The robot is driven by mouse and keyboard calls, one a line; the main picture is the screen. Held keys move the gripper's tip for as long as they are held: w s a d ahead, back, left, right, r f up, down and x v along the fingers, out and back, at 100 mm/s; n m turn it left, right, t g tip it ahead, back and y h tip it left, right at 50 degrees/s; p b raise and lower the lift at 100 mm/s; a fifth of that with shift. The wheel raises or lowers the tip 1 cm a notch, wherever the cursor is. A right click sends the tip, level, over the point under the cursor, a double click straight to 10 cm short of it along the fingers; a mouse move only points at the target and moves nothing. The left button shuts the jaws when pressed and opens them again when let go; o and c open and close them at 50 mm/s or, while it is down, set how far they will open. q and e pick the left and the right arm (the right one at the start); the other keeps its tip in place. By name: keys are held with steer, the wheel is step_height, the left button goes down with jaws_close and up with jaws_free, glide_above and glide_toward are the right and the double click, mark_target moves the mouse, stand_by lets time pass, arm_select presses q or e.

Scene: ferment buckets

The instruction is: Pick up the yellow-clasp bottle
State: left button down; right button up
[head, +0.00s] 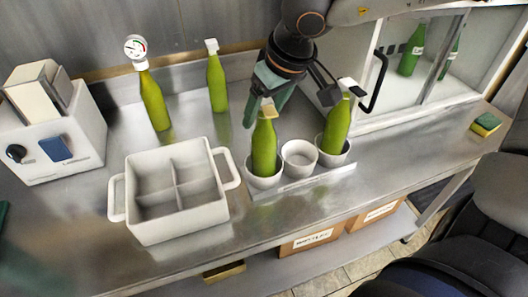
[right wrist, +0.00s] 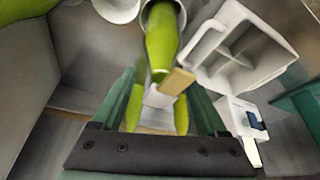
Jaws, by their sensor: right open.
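The yellow-clasp bottle (head: 264,150) is green and stands upright in the left white cup (head: 263,181) of a row. Its yellow clasp (right wrist: 178,82) shows near the neck in the right wrist view. My right gripper (head: 265,115) is open around the bottle's top, pointing down, with one green finger on each side. In the right wrist view the bottle (right wrist: 161,38) extends away between the open fingers; contact cannot be told. A green piece at the left edge of the head view (head: 3,212) seems part of my left gripper; its jaws are not clear.
A middle cup (head: 299,158) is empty; a black-clasp bottle (head: 337,128) stands in the right cup. A white divided crate (head: 178,227) is left of the cups. A gauge-topped bottle (head: 154,103) and another bottle (head: 217,85) stand behind. An open white cabinet (head: 375,112) is right.

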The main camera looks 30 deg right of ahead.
steer(key=shift+w+f, duration=0.1)
steer(key=shift+f, duration=0.2)
steer(key=shift+c, duration=0.3)
jaws_close()
stand_by(0.9)
